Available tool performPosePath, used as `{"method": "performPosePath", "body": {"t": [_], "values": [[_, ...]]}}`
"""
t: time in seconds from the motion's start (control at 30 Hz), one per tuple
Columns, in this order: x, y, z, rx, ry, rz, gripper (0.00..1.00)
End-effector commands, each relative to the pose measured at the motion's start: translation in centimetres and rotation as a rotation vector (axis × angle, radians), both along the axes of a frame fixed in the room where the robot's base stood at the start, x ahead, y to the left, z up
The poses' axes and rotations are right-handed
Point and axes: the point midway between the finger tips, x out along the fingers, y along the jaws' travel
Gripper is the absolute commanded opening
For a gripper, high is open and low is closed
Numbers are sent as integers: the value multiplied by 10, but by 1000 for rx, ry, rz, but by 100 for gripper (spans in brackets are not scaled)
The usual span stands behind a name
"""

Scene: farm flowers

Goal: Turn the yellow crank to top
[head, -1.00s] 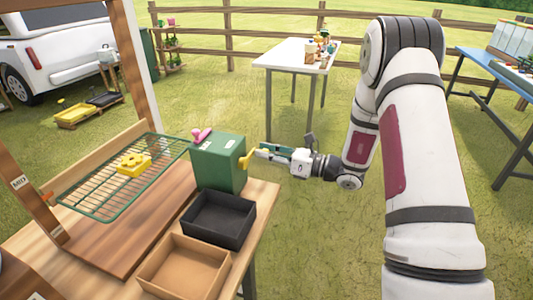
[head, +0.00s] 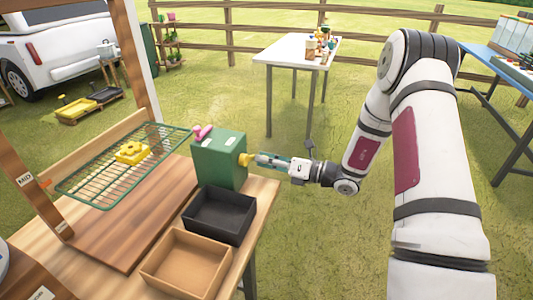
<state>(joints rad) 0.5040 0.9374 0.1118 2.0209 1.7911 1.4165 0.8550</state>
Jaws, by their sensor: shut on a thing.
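The yellow crank (head: 246,159) sticks out from the right side of a green box (head: 217,160) on the wooden table. My gripper (head: 262,160) reaches in from the right and is shut on the crank's outer part. The fingers cover much of the crank, so its exact angle is hard to tell. A pink piece (head: 203,132) sits on top of the green box. A green wire rack (head: 85,185) to the left carries a yellow flower-shaped piece (head: 131,152).
A black tray (head: 219,215) and a brown tray (head: 187,264) stand in front of the green box. A wooden post with a "MID" label (head: 26,181) stands at the left.

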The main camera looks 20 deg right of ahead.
Motion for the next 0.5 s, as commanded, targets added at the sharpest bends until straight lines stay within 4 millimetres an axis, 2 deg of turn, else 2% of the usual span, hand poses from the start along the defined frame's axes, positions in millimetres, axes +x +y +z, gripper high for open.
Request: {"method": "performPosePath", "body": {"t": [0.5], "values": [[-17,11,-22,236,329,-3,0]]}}
